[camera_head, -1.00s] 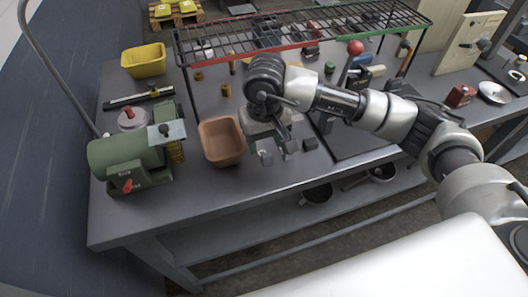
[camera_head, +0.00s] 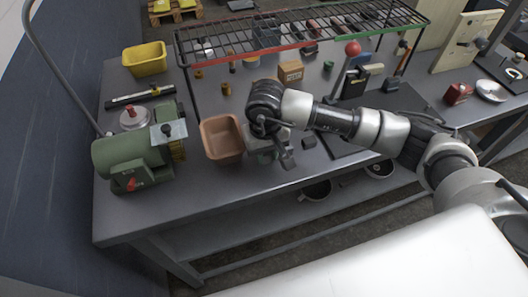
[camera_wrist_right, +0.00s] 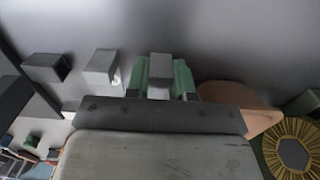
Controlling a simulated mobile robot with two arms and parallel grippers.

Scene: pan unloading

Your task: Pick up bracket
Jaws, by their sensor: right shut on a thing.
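My right gripper (camera_head: 286,162) points down low over the bench, just right of the brown bin. In the right wrist view its green-padded fingers (camera_wrist_right: 166,80) are closed on a small grey bracket (camera_wrist_right: 160,68). In the head view the gripper and wrist largely hide this bracket. Two more grey block-like pieces, a dark one (camera_wrist_right: 47,67) and a lighter one (camera_wrist_right: 101,66), lie to the left in the wrist view. A small grey piece (camera_head: 308,142) shows right of the gripper in the head view. My left gripper is out of view.
The brown bin (camera_head: 222,137) stands close left of my right gripper. A green machine (camera_head: 135,158) is at the bench's left end. A wire rack (camera_head: 300,32) spans the back, with a cardboard box (camera_head: 291,72) before it. The front bench strip (camera_head: 215,195) is clear.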

